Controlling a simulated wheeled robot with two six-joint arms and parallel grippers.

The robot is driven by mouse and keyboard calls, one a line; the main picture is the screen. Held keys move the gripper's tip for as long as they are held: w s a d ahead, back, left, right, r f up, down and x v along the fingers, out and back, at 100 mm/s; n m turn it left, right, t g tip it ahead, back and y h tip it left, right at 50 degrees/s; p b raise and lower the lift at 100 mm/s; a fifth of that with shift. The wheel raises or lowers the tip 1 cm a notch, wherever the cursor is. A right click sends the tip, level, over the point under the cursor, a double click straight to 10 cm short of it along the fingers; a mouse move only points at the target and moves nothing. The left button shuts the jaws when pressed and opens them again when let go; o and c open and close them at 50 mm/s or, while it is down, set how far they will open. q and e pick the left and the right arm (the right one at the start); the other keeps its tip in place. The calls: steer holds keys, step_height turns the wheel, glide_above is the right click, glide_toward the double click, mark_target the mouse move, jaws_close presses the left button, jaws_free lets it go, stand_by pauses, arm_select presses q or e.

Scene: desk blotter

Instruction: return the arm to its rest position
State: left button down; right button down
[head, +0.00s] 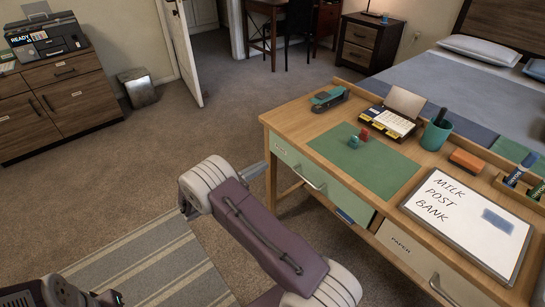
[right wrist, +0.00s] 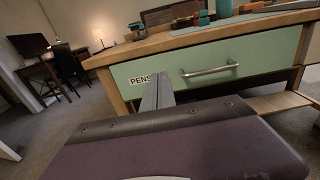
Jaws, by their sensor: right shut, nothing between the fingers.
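My right arm reaches up from the bottom of the head view, purple with pale joint covers. Its right gripper (head: 254,171) shows as a grey tip beside the desk's left end, partly hidden by the arm. In the right wrist view the gripper's grey fingers (right wrist: 157,92) are together and empty. They appear in front of the green drawer (right wrist: 215,68) labelled PENS; I cannot tell the exact gap. Part of my left arm shows at the bottom left corner of the head view. Its gripper (head: 110,297) is only partly visible at the edge, and its jaws are unclear.
The wooden desk (head: 285,118) stands at the right with a green blotter (head: 385,172), stapler (head: 328,98), pen cup (head: 436,134) and whiteboard (head: 470,225) on top. The green drawer (head: 290,158) looks closed. Carpet and a striped rug (head: 150,270) lie clear at the left.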

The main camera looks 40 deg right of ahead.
steer(key=a, duration=0.2)
steer(key=shift+s+a, duration=0.1)
steer(key=shift+a, duration=0.3)
